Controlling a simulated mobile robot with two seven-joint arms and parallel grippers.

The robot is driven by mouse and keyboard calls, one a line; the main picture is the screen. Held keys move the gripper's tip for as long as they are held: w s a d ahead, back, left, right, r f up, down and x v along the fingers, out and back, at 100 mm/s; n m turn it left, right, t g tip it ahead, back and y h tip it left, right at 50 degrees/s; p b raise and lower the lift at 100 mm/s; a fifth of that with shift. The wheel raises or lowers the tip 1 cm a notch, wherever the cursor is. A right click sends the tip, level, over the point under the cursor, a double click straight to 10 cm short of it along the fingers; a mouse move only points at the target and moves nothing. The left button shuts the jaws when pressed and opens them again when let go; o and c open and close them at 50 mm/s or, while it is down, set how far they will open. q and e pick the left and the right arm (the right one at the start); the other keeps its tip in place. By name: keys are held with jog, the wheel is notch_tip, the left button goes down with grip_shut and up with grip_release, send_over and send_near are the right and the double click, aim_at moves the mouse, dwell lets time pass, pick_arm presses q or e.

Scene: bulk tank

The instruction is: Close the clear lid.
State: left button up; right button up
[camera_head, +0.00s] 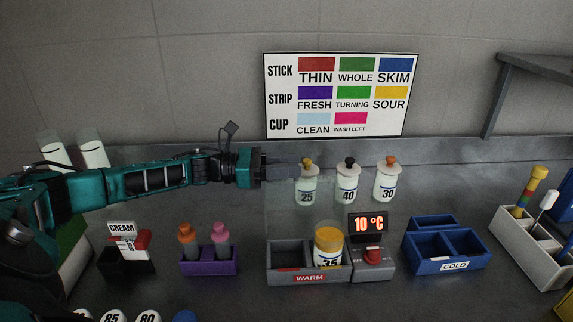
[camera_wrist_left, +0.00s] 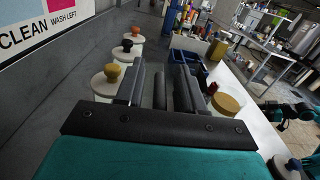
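The clear lid (camera_head: 288,215) shows faintly in the head view as a see-through upright panel at the back of the grey WARM box (camera_head: 284,278). My left gripper (camera_head: 290,166) is beside its upper edge, with its fingers pointing right. I cannot tell whether they touch it. In the left wrist view the left gripper (camera_wrist_left: 162,88) has a gap between its fingers and holds nothing that I can see. A jar with a yellow lid (camera_head: 329,245) stands in the box's right compartment. My right arm shows small at the right of the wrist view; its fingers are not clear.
Several white knobbed jars (camera_head: 347,183) stand behind the box. A display reading 10 °C (camera_head: 370,225) adjoins it on the right. A blue COLD box (camera_head: 444,252) is farther right, a purple holder (camera_head: 208,262) with two bottles to the left. A sign (camera_head: 340,95) hangs behind.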

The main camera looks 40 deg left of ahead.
pick_arm(q)
jog(key=shift+c, duration=0.5)
grip_shut()
jog(key=shift+r, duration=0.1)
jog(key=shift+r, duration=0.1)
jog(key=s+d+r+m+b, duration=0.1)
jog(key=s+d+r+m, duration=0.3)
jog(key=s+d+m, duration=0.1)
jog(key=shift+s+m, duration=0.45)
jog(key=shift+m, duration=0.65)
